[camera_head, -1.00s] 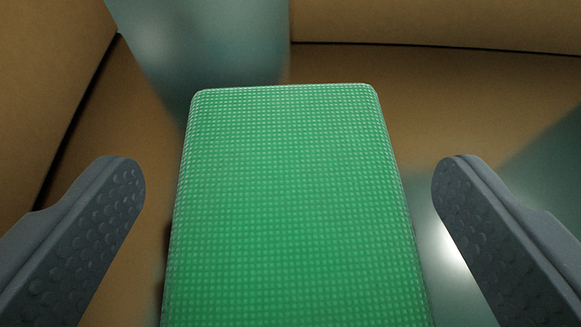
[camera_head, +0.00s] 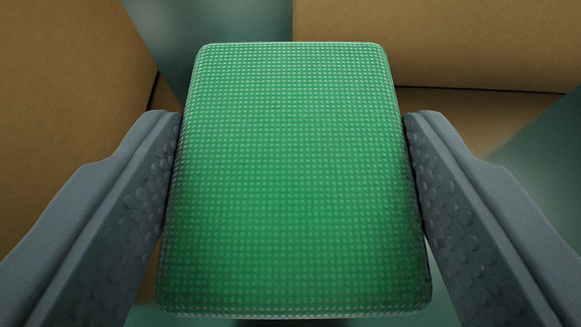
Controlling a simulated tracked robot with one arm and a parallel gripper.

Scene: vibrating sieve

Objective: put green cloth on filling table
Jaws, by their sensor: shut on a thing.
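The green cloth (camera_head: 292,170) is a thick, rounded rectangular pad with a dotted weave, in the middle of the head camera view. My gripper (camera_head: 291,125) is shut on it, with one grey finger against its left side and the other against its right side. The cloth lies level between the fingers and its whole top face shows. Its underside is hidden. The filling table cannot be made out in this view.
Brown cardboard-like walls (camera_head: 440,45) rise at the back and on the left, close around the gripper, like the inside of a box. Teal, smooth surfaces show at the back left (camera_head: 205,25) and at the right (camera_head: 545,165).

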